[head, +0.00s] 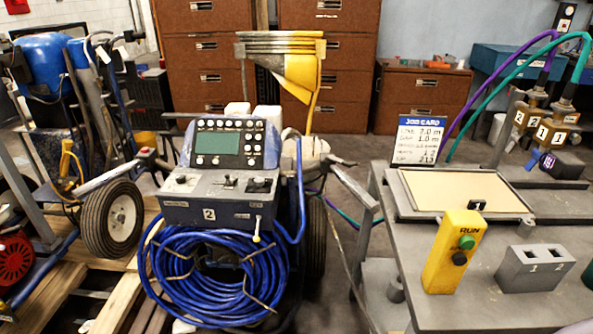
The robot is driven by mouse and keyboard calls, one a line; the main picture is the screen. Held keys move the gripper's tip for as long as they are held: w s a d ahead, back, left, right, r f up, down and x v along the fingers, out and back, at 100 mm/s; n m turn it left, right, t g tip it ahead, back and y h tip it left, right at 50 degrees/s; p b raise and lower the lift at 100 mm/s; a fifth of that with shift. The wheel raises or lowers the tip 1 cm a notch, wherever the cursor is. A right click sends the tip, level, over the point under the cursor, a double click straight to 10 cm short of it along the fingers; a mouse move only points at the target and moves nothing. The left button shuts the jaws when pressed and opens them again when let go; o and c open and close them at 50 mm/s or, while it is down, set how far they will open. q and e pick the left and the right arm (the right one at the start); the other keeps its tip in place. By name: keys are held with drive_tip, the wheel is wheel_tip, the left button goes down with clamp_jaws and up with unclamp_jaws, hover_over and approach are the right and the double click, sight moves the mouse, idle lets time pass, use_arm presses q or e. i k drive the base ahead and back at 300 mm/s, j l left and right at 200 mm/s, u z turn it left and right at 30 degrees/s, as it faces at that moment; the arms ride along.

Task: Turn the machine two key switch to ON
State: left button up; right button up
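The machine marked 2 (209,214) stands in the middle of the head view, facing me. Its upper console has a green screen (217,143) with rows of round buttons around it. Below is a grey control panel (190,208) with several small switches: one at the left (180,182), one in the middle (229,182) and one at the right (258,185). A small lever with a pale tip (257,236) hangs at the panel's front right. Which one is the key switch, and its position, are too small to tell. Neither gripper is in view.
Coiled blue hose (215,285) hangs below the panel. At right, a grey table (440,270) bears a yellow RUN box (455,252), a two-slot grey block (535,268), a tan board (465,190) and a job card (420,140). Another blue machine (42,60) stands at left.

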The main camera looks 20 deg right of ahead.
sight(258, 180)
drive_tip(key=i+j+z, duration=0.1)
drive_tip(key=z, duration=0.25)
drive_tip(key=i+j+z, duration=0.15)
drive_tip(key=z, duration=0.2)
drive_tip(key=i+j+z, duration=0.15)
drive_tip(key=z, duration=0.2)
drive_tip(key=i+j+z, duration=0.15)
drive_tip(key=j+z, duration=0.2)
drive_tip(key=i+j+z, duration=0.15)
drive_tip(key=z, duration=0.15)
drive_tip(key=j, duration=0.1)
